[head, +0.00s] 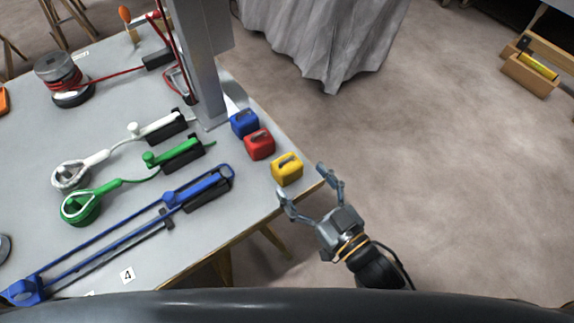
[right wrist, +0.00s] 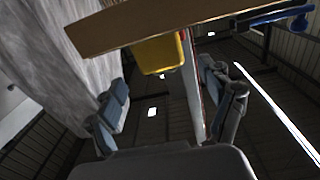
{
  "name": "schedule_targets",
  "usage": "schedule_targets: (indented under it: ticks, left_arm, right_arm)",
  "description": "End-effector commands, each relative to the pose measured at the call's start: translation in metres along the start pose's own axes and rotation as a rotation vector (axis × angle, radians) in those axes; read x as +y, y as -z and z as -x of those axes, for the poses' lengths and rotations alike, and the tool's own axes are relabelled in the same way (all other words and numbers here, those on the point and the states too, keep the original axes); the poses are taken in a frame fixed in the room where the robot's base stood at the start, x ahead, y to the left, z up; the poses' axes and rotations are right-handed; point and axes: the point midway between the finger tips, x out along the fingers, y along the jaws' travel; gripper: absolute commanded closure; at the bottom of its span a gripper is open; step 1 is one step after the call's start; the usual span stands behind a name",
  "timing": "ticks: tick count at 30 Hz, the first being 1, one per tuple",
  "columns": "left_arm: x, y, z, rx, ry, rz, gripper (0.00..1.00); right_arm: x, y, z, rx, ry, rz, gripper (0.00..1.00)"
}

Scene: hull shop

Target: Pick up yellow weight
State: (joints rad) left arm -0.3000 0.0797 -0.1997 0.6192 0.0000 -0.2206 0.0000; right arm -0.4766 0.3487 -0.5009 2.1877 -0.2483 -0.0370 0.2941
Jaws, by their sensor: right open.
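The yellow weight (head: 287,169) is a small block with a dark handle on top, near the right edge of the grey table (head: 235,190). In the right wrist view the yellow weight (right wrist: 158,54) shows partly, with the table's edge board (right wrist: 150,22) hiding some of it. My right gripper (head: 304,183) is open and empty at the table's corner, just right of and nearer than the weight, with clear space between its fingers. The right wrist view shows both fingers (right wrist: 165,100) spread apart. My left gripper is not in view.
A red weight (head: 259,144) and a blue weight (head: 244,122) stand in a row behind the yellow one. A grey post (head: 203,60) rises behind them. Blue (head: 200,188), green (head: 175,155) and white (head: 157,127) tools lie to the left.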

Motion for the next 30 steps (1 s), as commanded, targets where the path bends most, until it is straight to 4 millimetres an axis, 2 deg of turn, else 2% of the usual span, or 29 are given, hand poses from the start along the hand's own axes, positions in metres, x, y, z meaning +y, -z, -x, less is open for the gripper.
schedule_targets:
  ticks: [5, 10, 13, 22, 23, 30]
  left_arm:
    - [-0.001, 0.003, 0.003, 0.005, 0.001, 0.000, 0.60]
    - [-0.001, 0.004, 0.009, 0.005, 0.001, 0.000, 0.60]
    - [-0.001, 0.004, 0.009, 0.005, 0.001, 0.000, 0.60]
    - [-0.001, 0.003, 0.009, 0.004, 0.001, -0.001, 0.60]
    - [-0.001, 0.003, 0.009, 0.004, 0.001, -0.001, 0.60]
    - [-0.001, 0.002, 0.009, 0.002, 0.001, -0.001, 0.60]
  right_arm:
    - [-0.001, 0.003, -0.012, 0.002, 0.000, 0.001, 0.19]
    - [-0.003, 0.009, -0.038, 0.004, 0.000, 0.000, 0.19]
    - [-0.003, 0.006, -0.050, 0.001, 0.000, 0.000, 0.19]
    - [-0.003, 0.005, -0.056, -0.001, 0.000, 0.000, 0.19]
    - [-0.003, 0.005, -0.056, -0.001, 0.000, 0.000, 0.21]
    - [-0.003, 0.005, -0.056, -0.001, 0.000, 0.000, 0.70]
